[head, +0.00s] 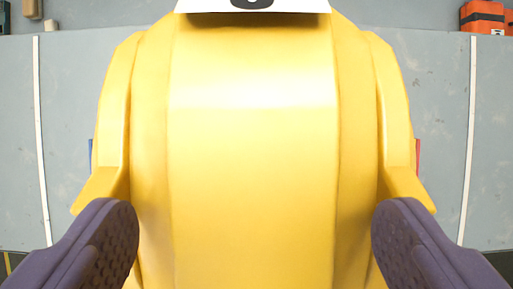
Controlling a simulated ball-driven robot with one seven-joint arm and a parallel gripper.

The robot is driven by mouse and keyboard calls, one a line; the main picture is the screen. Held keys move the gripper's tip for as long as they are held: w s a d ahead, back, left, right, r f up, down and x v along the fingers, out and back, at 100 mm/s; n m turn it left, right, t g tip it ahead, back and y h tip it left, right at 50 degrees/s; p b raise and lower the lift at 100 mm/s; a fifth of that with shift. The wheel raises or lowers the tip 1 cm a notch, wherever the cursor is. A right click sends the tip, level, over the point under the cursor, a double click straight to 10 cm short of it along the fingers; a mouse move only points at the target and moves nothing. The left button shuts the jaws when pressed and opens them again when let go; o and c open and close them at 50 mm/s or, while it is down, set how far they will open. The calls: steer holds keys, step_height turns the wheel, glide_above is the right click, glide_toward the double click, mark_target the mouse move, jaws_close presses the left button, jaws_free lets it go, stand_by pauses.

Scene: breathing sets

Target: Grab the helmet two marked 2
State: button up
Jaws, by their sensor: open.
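A large yellow helmet (252,150) fills the middle of the head view, very close to the camera. A white label (300,5) with a dark mark shows at its top edge, cut off by the frame, so I cannot read the number. My gripper (254,240) is open, with one purple finger at the lower left and the other at the lower right. The fingers stand on either side of the helmet, overlapping its lower side edges in the picture. I cannot tell whether they touch it. The helmet's lower end is outside the view.
A grey floor (433,120) with white lines lies behind the helmet. An orange case (484,18) is at the top right. Brown blocks (32,8) are at the top left. Small blue and red pieces peek out beside the helmet.

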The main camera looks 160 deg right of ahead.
steer(key=shift+w+a+f, duration=0.1)
steer(key=shift+a+f, duration=0.05)
steer(key=shift+f, duration=0.1)
steer(key=c, duration=1.8)
steer(key=shift+r, duration=0.1)
